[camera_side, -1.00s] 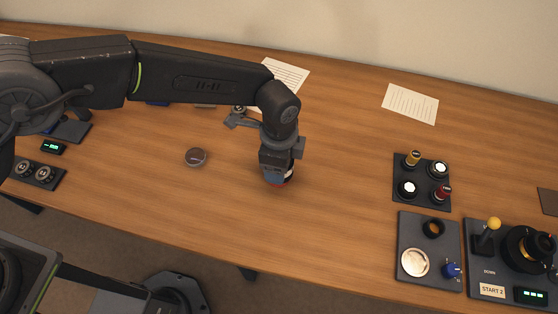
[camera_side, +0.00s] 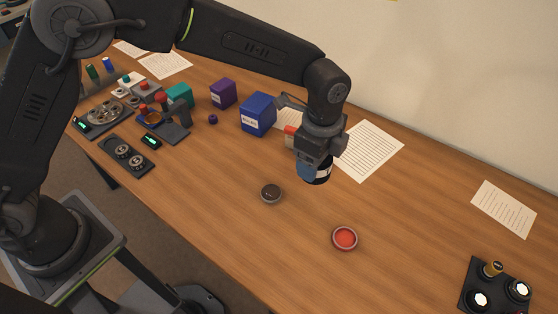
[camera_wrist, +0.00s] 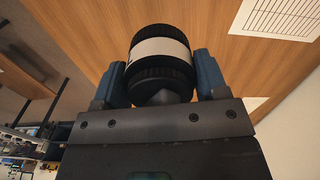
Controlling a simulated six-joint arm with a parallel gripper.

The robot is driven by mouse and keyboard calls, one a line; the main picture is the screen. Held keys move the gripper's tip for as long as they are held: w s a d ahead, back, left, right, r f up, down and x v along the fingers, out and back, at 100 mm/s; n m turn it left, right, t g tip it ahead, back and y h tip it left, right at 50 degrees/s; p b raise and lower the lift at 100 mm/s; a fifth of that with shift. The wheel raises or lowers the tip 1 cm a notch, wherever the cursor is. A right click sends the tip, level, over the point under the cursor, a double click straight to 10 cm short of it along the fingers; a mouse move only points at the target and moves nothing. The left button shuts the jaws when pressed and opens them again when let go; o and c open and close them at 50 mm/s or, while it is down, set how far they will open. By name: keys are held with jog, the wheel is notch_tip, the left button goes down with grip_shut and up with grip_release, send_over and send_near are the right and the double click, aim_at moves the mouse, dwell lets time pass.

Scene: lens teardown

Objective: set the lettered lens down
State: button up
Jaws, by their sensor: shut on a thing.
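The lens (camera_side: 321,175) is a short black cylinder with a white band. It shows large in the wrist view (camera_wrist: 160,48), where I cannot read a letter on its band. My gripper (camera_side: 311,169) is shut on it, with a blue finger on each side in the wrist view (camera_wrist: 161,78). The lens hangs above the table, and part of it is hidden by a finger in the side view. A round red piece with a pale rim (camera_side: 345,237) lies on the table below and to the right. A dark round piece (camera_side: 271,193) lies below and to the left.
Blue (camera_side: 257,115) and purple (camera_side: 222,94) boxes stand left of my gripper. A printed sheet (camera_side: 368,150) lies behind it. A panel of knobs (camera_side: 492,290) is at lower right. Bare wood (camera_side: 410,225) surrounds the red piece.

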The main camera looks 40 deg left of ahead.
jog(key=s+a+f+n, duration=0.2)
jog(key=a+n, duration=0.7)
jog(key=a, duration=2.2)
jog(key=shift+s+f, duration=0.2)
jog(key=shift+f, duration=1.25)
jog(key=shift+s+f, duration=0.2)
jog(key=shift+f, duration=1.3)
jog(key=shift+s+f, duration=0.2)
jog(key=shift+f, duration=1.25)
jog(key=shift+f, duration=0.2)
jog(key=o, duration=1.3)
jog(key=shift+c, duration=0.2)
